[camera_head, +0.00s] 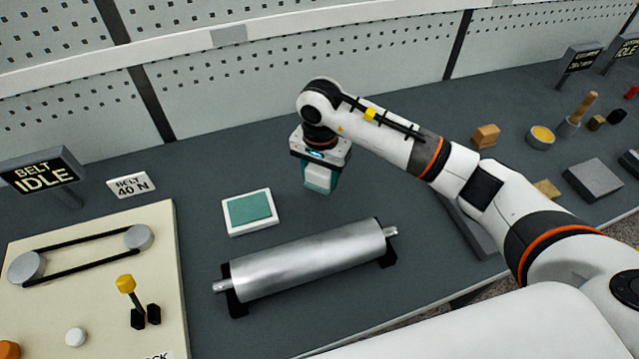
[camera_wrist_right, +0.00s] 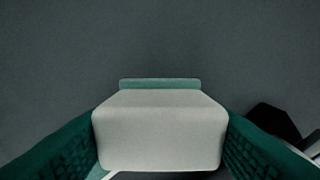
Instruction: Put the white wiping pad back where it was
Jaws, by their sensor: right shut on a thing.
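The white wiping pad (camera_wrist_right: 158,135) is a pale block with a teal strip (camera_wrist_right: 160,84) along its far side. My right gripper (camera_head: 318,182) is shut on the pad, with a teal finger on each side of it in the right wrist view (camera_wrist_right: 160,140). In the head view the pad (camera_head: 318,177) shows between the fingers, behind the roller. I cannot tell whether it touches the table. A white square tray with a teal inset (camera_head: 249,211) lies to the left of the gripper, with nothing on it. My left gripper is not in view.
A silver roller (camera_head: 306,262) rests on black supports in front of the gripper. A cream belt board (camera_head: 95,270) with a yellow-topped lever (camera_head: 126,284) is at the left. A wooden block (camera_head: 486,135) and several tools stand at the right. Grey table is clear around the tray.

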